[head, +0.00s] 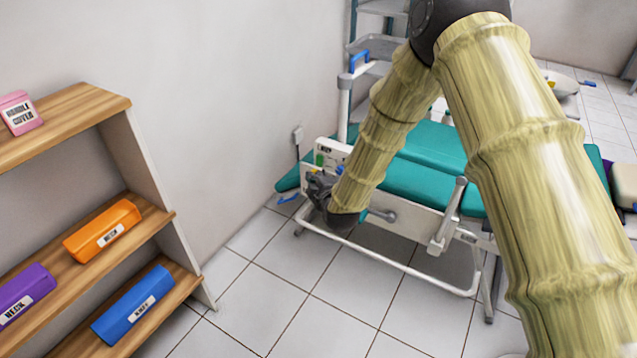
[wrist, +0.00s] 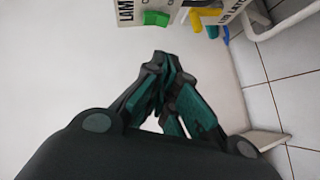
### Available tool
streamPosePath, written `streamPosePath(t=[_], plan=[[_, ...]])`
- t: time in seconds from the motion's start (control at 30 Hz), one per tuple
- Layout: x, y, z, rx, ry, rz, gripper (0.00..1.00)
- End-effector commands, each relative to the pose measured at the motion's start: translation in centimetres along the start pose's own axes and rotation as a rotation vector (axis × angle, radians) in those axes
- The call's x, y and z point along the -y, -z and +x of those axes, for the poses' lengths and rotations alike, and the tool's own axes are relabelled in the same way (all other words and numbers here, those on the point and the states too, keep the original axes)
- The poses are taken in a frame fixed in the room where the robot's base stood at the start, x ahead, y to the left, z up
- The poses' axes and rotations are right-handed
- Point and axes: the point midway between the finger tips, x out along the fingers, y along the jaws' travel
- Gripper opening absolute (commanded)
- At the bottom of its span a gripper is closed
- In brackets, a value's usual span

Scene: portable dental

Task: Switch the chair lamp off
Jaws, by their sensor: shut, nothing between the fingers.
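The teal dental chair (head: 432,147) stands beyond my arm in the head view. A white panel (head: 334,147) with a green part (head: 319,159) is at its left end. In the wrist view, a white plate with partly cut-off lettering "LAM" (wrist: 125,10) is at the top. A green rocker or block (wrist: 156,18) is at its lower edge, with a yellow part (wrist: 205,18) to its right. My gripper (wrist: 163,62) is shut and empty, its fingertips below the green part and apart from it in the picture. In the head view my gripper (head: 322,192) is near the panel; its fingertips are unclear.
A second lettered plate (wrist: 232,8) and a blue part (wrist: 226,35) are at the upper right of the wrist view. A white rail (head: 400,262) runs low along the chair. A wooden shelf (head: 95,235) holds labelled boxes at left. Tiled floor (head: 285,285) is open between.

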Motion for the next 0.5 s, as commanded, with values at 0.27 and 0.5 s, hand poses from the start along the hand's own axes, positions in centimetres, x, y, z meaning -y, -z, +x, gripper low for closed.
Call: streamPosePath(t=[0.27, 0.5], plan=[[0.1, 0.0, 4.7, 0.000, -0.001, 0.002, 0.00], [0.1, -1.9, 6.9, 0.001, 0.000, 0.003, 0.00]])
